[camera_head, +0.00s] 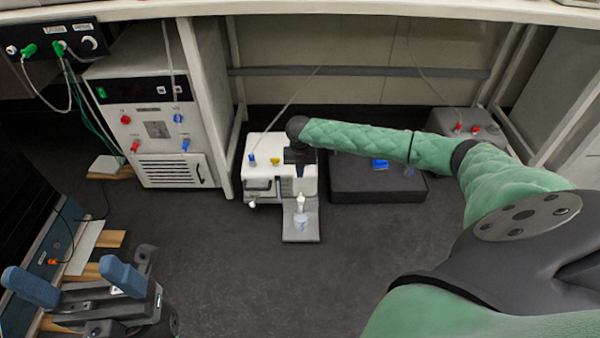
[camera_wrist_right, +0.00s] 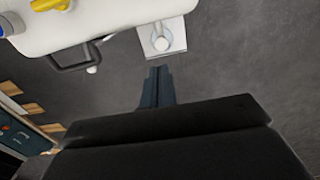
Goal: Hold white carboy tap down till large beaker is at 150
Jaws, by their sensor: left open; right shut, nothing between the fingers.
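The white carboy (camera_head: 259,149) stands on the floor below the bench, with blue and yellow fittings on top. It also shows at the top of the right wrist view (camera_wrist_right: 110,18). Its white tap (camera_head: 300,200) sticks out at the front, above a small beaker (camera_head: 301,222) on a pale platform (camera_head: 301,236). The beaker's level cannot be read. My right gripper (camera_wrist_right: 158,72) is shut and empty, with its fingertips close to the platform in the wrist view; the head view shows it over the carboy. My left gripper (camera_head: 77,280) is open and empty at the lower left.
A white control unit (camera_head: 150,135) stands left of the carboy, beside a bench leg (camera_head: 205,90). A dark box (camera_head: 375,180) lies to the right, with a grey container (camera_head: 468,126) behind. The floor in front (camera_head: 270,280) is clear.

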